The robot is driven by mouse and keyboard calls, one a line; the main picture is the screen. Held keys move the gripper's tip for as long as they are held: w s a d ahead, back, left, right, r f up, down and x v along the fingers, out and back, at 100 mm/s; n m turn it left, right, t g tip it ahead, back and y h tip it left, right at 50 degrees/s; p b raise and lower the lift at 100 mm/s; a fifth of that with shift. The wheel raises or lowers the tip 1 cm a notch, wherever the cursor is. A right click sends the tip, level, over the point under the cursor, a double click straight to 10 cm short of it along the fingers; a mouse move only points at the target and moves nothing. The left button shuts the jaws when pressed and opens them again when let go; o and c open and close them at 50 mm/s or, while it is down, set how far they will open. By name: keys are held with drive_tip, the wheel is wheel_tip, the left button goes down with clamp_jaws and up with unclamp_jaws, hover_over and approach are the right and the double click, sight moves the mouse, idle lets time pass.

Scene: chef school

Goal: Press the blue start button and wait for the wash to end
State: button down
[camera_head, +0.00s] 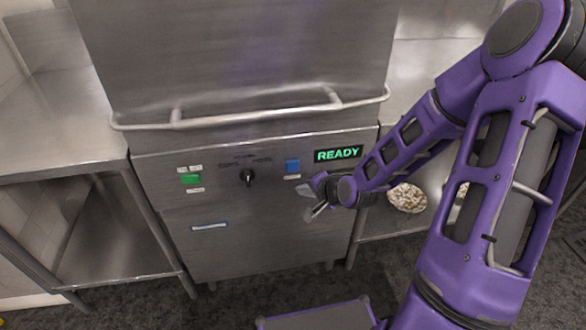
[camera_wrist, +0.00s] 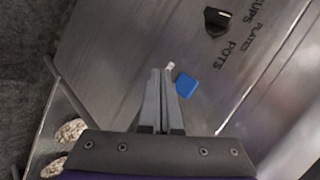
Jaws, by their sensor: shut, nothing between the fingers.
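The blue start button (camera_head: 292,166) sits on the front panel of the steel dishwasher (camera_head: 250,235), right of the black dial (camera_head: 247,177). The green display (camera_head: 338,154) reads READY. My gripper (camera_head: 310,203) is in front of the panel, below and right of the blue button. In the wrist view my gripper (camera_wrist: 163,72) is shut and empty, its fingertips just beside the blue button (camera_wrist: 186,86). I cannot tell how far the fingertips are from the panel. The hood's bar handle (camera_head: 255,113) runs across above the panel.
Steel counters flank the machine, the left one (camera_head: 55,125) with a lower shelf. My arm fills the right side.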

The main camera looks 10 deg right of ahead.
sight(292, 171)
drive_tip(key=w, duration=0.6)
drive_tip(key=shift+w, duration=0.1)
idle(2.0)
drive_tip(key=shift+w, duration=0.3)
drive_tip(key=shift+w, duration=0.55)
idle(0.7)
drive_tip(key=shift+s, duration=0.2)
drive_tip(key=shift+s+p, duration=0.35)
drive_tip(key=shift+s, duration=0.4)
drive_tip(key=shift+s, duration=0.1)
drive_tip(key=shift+s+p, duration=0.5)
drive_tip(key=shift+s, duration=1.9)
